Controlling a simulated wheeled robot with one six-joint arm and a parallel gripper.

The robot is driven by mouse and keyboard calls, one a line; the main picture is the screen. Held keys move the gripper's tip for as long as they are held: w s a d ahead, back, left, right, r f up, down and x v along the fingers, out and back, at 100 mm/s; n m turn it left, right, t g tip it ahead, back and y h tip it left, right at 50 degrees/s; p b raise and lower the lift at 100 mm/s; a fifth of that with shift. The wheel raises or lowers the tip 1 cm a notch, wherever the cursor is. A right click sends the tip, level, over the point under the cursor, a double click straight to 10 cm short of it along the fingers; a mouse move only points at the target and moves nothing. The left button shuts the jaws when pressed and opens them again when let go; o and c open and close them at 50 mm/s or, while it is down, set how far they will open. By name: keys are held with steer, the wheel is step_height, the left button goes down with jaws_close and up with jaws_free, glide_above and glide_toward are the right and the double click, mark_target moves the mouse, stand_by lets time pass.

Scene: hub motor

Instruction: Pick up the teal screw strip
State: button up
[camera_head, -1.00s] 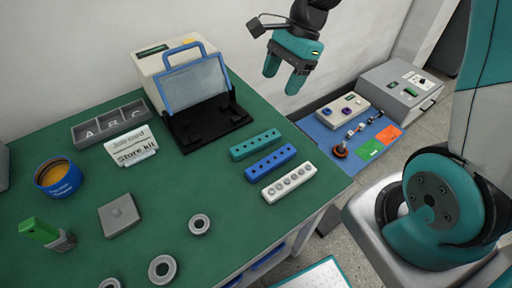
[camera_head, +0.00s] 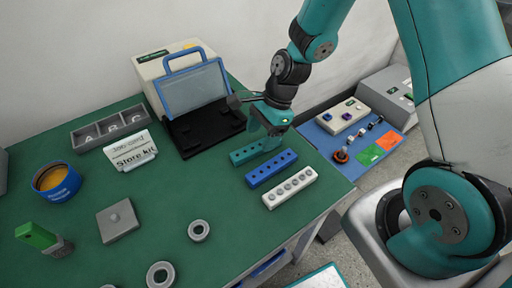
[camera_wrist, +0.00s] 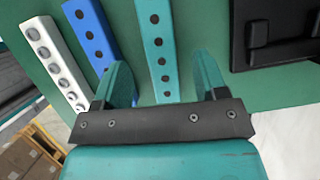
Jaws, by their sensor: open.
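The teal screw strip (camera_head: 243,154) lies on the green table, the farthest of three parallel strips, with a row of dark holes. My gripper (camera_head: 270,143) is low over its right end and hides part of it in the head view. In the wrist view my open gripper (camera_wrist: 162,85) has one finger on each side of the teal strip (camera_wrist: 160,40), with gaps showing on both sides. The strip runs between the fingers; whether the fingers touch the table I cannot tell.
A blue strip (camera_head: 272,168) lies close beside the teal one, and a white strip (camera_head: 291,187) lies beyond it. In the wrist view, the left finger is near the blue strip (camera_wrist: 92,35). A black-based stand (camera_head: 205,126) is behind the strips.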

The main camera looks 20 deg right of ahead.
mark_target(256, 145)
steer(key=x, duration=0.3)
steer(key=shift+f, duration=0.1)
steer(key=c, duration=1)
steer(key=shift+c, duration=0.2)
